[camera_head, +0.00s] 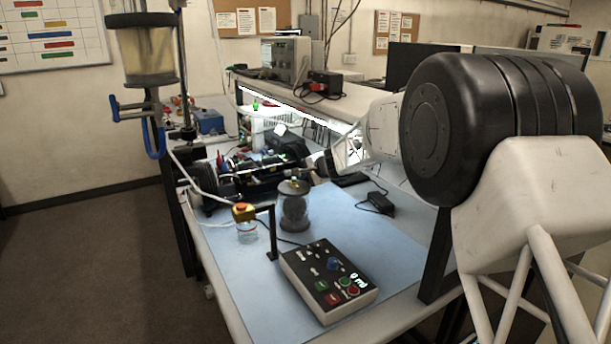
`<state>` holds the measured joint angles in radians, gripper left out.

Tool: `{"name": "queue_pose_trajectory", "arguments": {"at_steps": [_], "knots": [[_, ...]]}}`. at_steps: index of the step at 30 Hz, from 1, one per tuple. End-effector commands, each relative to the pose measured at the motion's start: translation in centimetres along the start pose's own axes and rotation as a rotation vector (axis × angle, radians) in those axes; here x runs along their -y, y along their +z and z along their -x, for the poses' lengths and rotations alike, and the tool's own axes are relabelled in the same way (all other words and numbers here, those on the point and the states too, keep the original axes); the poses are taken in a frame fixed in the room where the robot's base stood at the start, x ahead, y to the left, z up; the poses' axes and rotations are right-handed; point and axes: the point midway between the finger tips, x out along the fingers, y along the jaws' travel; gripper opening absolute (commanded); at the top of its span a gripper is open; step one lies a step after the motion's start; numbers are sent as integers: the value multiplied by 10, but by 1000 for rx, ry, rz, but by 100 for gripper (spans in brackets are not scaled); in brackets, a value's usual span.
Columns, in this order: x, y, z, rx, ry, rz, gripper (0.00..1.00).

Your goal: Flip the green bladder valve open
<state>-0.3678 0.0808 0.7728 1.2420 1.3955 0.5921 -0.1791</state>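A tiny bright green spot (254,105) shows at the back of the bench. It is too small to tell whether it is the green bladder valve or how a lever on it is turned. My gripper (318,167) is above the middle of the bench, at the end of my white arm. It is small and dark against a dark machine, so its fingers cannot be made out. A grey lidded jar (293,208) stands just below and left of it. A dark cylindrical apparatus (262,180) lies behind the jar.
A control box (328,281) with buttons sits at the front of the blue mat (232,285). A black adapter (377,203) lies right. A clear tank (147,55) with blue handles hangs at left.

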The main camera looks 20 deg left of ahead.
Motion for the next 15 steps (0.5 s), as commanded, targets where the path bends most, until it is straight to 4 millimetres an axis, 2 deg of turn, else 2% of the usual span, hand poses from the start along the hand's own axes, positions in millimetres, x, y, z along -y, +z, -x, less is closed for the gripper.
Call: {"name": "queue_pose_trajectory", "arguments": {"at_steps": [9, 15], "knots": [[3, 0, -6, 87, 0, 51, 0], [3, 0, -5, 82, 0, 48, 0]]}}
